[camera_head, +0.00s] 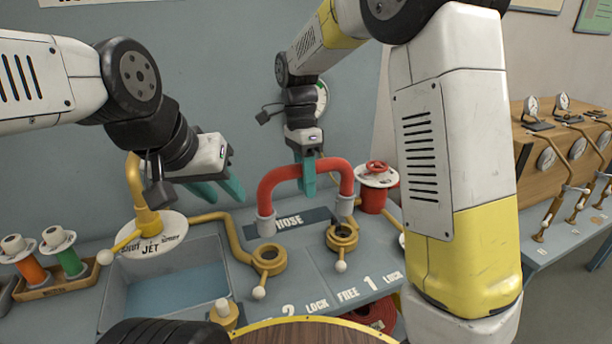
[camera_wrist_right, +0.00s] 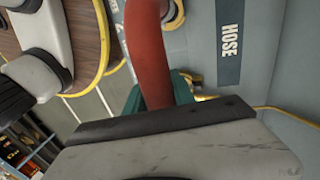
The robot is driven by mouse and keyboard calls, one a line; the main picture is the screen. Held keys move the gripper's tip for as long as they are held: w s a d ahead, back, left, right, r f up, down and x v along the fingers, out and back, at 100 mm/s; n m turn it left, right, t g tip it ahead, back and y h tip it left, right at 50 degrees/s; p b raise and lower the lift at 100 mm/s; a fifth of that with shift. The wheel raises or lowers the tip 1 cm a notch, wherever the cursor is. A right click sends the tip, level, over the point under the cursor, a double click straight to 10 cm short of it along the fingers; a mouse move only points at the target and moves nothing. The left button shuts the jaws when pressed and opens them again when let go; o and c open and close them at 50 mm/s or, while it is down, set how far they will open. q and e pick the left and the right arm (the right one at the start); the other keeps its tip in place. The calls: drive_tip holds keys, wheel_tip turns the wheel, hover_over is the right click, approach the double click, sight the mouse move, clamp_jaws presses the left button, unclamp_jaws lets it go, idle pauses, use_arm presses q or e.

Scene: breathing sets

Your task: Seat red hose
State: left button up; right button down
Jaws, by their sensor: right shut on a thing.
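The red hose (camera_head: 278,178) is a U-shaped tube, arch up, with grey metal ends pointing down. My right gripper (camera_head: 309,186) is shut on the top of its arch and holds it above the bench. In the right wrist view the red hose (camera_wrist_right: 152,50) runs between the teal fingers. The hose's left end is above and near the left brass socket (camera_head: 268,258); its right end is above the right brass socket (camera_head: 342,237). Both ends look apart from the sockets. My left gripper (camera_head: 222,190) hangs empty over the basin's back edge, its teal fingers apart.
A water basin (camera_head: 170,290) lies at the left front. A JET spout (camera_head: 148,220) stands behind it. The HOSE label (camera_head: 290,220) is on the bench.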

drive_tip(key=shift+f, duration=4.35)
drive_tip(key=c, duration=1)
unclamp_jaws()
drive_tip(key=shift+o, duration=0.2)
wheel_tip(320, 180, up, 8)
drive_tip(key=w, duration=0.1)
drive_tip(key=shift+w+a+f, duration=0.15)
drive_tip(key=shift+w+a, duration=0.05)
drive_tip(key=shift+a, duration=0.1)
